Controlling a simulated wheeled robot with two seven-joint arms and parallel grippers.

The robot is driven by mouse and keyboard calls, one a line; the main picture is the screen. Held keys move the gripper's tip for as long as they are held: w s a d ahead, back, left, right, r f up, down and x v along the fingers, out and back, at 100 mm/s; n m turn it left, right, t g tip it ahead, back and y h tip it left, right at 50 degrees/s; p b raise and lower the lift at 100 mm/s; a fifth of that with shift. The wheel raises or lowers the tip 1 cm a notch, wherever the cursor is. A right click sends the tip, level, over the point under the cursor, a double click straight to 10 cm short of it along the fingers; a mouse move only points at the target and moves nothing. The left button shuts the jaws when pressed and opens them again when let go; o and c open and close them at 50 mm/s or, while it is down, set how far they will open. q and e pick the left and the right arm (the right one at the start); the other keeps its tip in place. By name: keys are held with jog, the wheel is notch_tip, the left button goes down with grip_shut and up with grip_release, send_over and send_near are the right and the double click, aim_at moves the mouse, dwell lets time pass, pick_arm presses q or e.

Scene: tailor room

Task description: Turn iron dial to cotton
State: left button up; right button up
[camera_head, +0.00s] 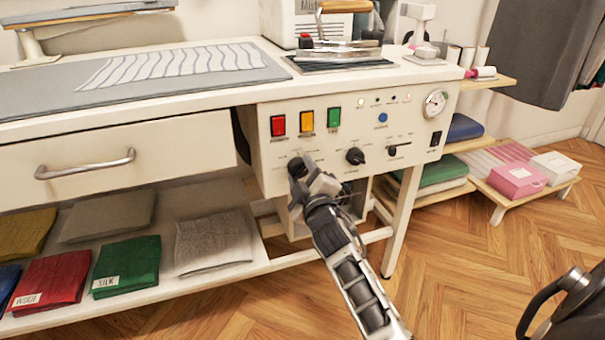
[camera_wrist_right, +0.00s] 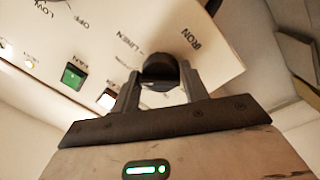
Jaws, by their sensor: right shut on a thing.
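The iron dial (camera_wrist_right: 160,68) is a dark round knob on the cream control panel. In the right wrist view it sits between the two fingers of my right gripper (camera_wrist_right: 158,88), which is shut on it. Printed words around it include IRON, LINEN, OFF and LOW; I cannot read a cotton mark or tell where the dial points. In the head view, my right gripper (camera_head: 304,174) is at the lower left of the panel (camera_head: 285,143) and partly covers the dial and its labels. My left gripper is not in view.
The panel also has red (camera_head: 278,125), amber (camera_head: 306,121) and green (camera_head: 334,118) switches, a second black dial (camera_head: 355,156) and a gauge (camera_head: 435,103). An iron (camera_head: 337,50) stands on the table above. Folded cloths (camera_head: 126,265) lie on the lower shelf.

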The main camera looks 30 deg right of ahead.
aim_at(297, 151)
jog(key=shift+f, duration=0.25)
jog(key=o, duration=0.9)
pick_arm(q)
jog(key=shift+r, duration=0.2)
pick_arm(e)
jog(key=shift+o, duration=0.2)
jog(key=shift+r, duration=0.1)
jog(key=shift+r, duration=0.1)
jog(key=shift+r, duration=0.35)
notch_tip(297, 151, up, 3)
jog(key=shift+a+r+p, duration=0.1)
jog(key=shift+p, duration=0.95)
pick_arm(q)
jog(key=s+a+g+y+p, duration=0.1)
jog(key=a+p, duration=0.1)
jog(key=p, duration=0.2)
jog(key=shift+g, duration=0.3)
pick_arm(e)
jog(key=s+a+r, duration=0.7)
jog(key=s+r, duration=0.2)
jog(key=s, duration=0.3)
jog(key=shift+a, duration=0.15)
